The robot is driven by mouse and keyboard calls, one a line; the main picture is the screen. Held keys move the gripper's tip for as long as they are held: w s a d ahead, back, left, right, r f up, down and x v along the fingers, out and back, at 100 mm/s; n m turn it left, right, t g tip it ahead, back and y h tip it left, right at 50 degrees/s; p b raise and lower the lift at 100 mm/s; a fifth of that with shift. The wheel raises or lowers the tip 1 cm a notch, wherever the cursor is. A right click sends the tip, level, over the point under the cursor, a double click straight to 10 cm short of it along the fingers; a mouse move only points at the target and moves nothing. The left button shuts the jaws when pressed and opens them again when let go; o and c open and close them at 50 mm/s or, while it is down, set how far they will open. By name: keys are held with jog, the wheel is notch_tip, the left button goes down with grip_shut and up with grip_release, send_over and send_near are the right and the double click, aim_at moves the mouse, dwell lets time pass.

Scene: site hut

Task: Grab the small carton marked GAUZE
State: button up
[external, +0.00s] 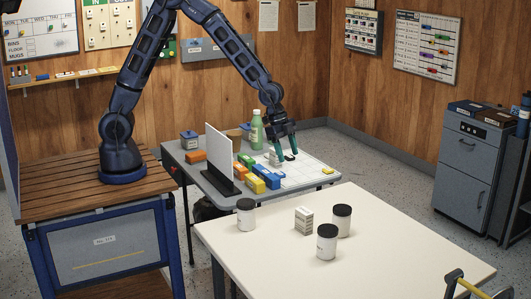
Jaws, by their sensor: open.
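A small white carton with grey printing (304,220) stands upright on the cream table, among several white jars with black lids. Its lettering is too small to read, so I cannot tell whether it says GAUZE. Another small pale item (273,157) stands on the grey table close to my gripper's left finger; its marking is also unreadable. My gripper (284,153) is open, its teal fingers pointing down over the grey table, apart from the carton on the cream table. A small dark item (290,157) lies near the fingertips, partly hidden.
Jars (246,214), (342,220) and (326,241) stand around the carton. The grey table (322,182) holds an upright white panel (218,158), coloured blocks (262,180) and a green bottle (256,130). The cream table's front (400,260) is mostly clear.

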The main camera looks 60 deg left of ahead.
aim_at(301, 209)
jog(key=d+f, duration=0.4)
jog(key=s+d+f+m+g, duration=0.1)
jog(key=d+f, duration=0.3)
jog(key=f, duration=0.1)
jog(key=s+d+f+m+h, duration=0.1)
jog(key=d+f, duration=0.4)
jog(key=shift+s+f, duration=0.25)
jog(key=shift+d+x, duration=0.2)
jog(key=shift+x, duration=2.7)
jog(key=shift+w+r, duration=0.1)
jog(key=shift+w, duration=0.05)
jog(key=c, duration=1.1)
jog(key=shift+o, duration=0.2)
jog(key=shift+r, duration=0.1)
